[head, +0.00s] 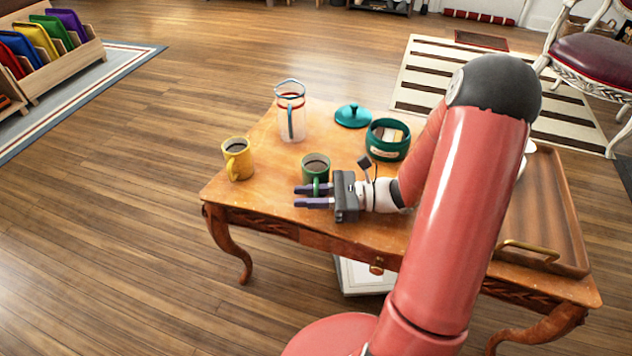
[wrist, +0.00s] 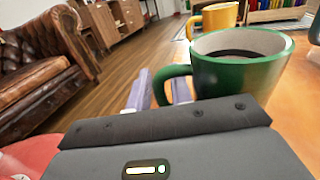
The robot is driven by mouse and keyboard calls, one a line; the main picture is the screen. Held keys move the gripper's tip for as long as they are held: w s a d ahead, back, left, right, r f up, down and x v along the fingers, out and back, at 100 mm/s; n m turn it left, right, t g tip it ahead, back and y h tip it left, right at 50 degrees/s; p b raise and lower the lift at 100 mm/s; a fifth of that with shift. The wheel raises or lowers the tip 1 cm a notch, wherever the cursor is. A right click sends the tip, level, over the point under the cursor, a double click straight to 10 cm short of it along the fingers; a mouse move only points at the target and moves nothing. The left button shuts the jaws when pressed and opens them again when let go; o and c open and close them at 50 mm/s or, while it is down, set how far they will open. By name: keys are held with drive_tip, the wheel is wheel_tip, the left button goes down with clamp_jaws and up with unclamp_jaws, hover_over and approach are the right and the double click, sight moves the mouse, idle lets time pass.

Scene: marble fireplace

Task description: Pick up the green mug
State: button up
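The green mug (head: 315,166) stands upright on the wooden table with dark contents. In the wrist view the mug (wrist: 240,75) is large, right of centre, with its handle curving left toward my fingers. My gripper (head: 301,196) is low over the table at the mug's near side, its purple fingers pointing left. The fingers are apart, with a visible gap also in the wrist view (wrist: 160,90). The handle overlaps the finger closer to the mug; I cannot tell whether it lies fully between the fingers or touches them.
A yellow mug (head: 238,159) stands to the left, and a clear pitcher (head: 291,112) behind. A teal lid (head: 353,115) and a green round pot (head: 388,139) are behind to the right. A wooden tray (head: 545,215) fills the table's right end. The front left tabletop is clear.

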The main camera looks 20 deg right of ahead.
clamp_jaws()
drive_tip(key=shift+r, duration=0.1)
